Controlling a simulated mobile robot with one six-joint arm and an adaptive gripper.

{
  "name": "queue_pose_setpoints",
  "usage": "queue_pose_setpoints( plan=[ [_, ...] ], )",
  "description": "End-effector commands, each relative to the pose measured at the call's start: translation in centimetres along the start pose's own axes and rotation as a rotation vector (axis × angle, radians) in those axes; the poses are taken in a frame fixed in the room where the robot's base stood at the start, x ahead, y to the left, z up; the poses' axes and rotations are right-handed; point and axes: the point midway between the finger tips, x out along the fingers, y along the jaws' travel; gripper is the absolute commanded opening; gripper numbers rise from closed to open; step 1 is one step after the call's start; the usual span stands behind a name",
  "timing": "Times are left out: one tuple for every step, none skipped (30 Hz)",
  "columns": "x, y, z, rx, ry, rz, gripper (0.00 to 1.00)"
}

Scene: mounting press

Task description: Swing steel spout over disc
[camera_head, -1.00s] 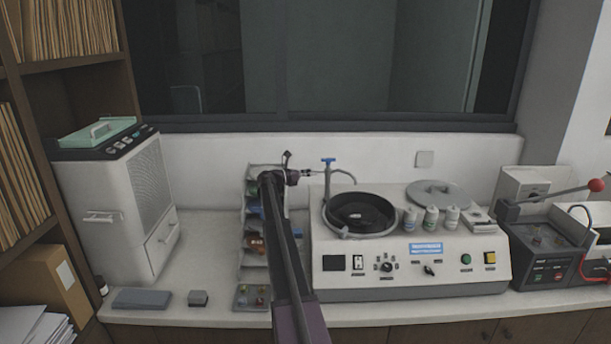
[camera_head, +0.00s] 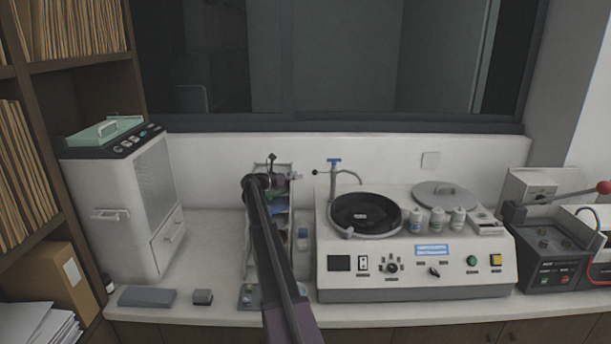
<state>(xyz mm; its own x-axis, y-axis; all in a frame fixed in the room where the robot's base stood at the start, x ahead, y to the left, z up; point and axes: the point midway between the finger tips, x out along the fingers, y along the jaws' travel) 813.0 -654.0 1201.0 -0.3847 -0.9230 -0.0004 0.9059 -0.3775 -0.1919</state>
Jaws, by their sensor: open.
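The steel spout (camera_head: 347,174) is a thin curved tube with a blue valve handle on top, at the back left of the white grinder-polisher. Its tip hangs over the back part of the bowl. A thin rod with a dark ball end sticks out left from the spout's post. The black disc (camera_head: 365,211) lies in the round bowl at the machine's left. My gripper (camera_head: 293,177) is left of the ball end, apart from it, open and empty. Its fingers are small in this view, and my arm hides part of the rack behind it.
A rack of small coloured items (camera_head: 302,237) stands behind my arm. White bottles (camera_head: 437,219) and a grey lid (camera_head: 445,196) sit right of the bowl. A white cabinet machine (camera_head: 120,205) stands at left; a press with a red-knobbed lever (camera_head: 560,250) is at right.

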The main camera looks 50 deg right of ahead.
Motion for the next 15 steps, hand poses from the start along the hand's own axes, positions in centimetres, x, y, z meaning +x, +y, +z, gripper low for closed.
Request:
queue_pose_setpoints(
  plan=[
    [-0.8,0.0,0.0,0.0,0.0,0.001,0.68],
    [-1.2,-0.1,0.0,0.0,0.0,0.0,0.68],
    [-1.7,-0.1,0.0,0.0,0.0,-0.001,0.68],
    [-2.0,-0.1,0.0,0.0,0.0,-0.001,0.68],
    [-2.3,0.0,0.0,0.0,0.0,0.0,0.68],
    [-2.7,0.0,0.0,0.0,0.0,0.0,0.68],
    [-2.9,0.0,0.0,0.0,0.0,0.0,0.68],
    [-3.1,0.0,0.0,0.0,0.0,0.0,0.68],
    [-3.4,0.0,0.0,0.0,0.0,0.0,0.68],
    [-3.5,0.0,0.0,0.0,0.0,-0.001,0.68],
    [-3.5,0.0,0.0,0.0,0.0,-0.001,0.68],
    [-3.6,0.0,0.0,0.0,0.001,-0.001,0.68],
    [-3.7,-0.1,0.0,0.0,0.001,-0.002,0.68],
    [-3.7,0.0,0.0,0.0,0.001,-0.002,0.68],
    [-3.7,0.0,0.0,0.0,0.001,-0.002,0.68]
  ],
)
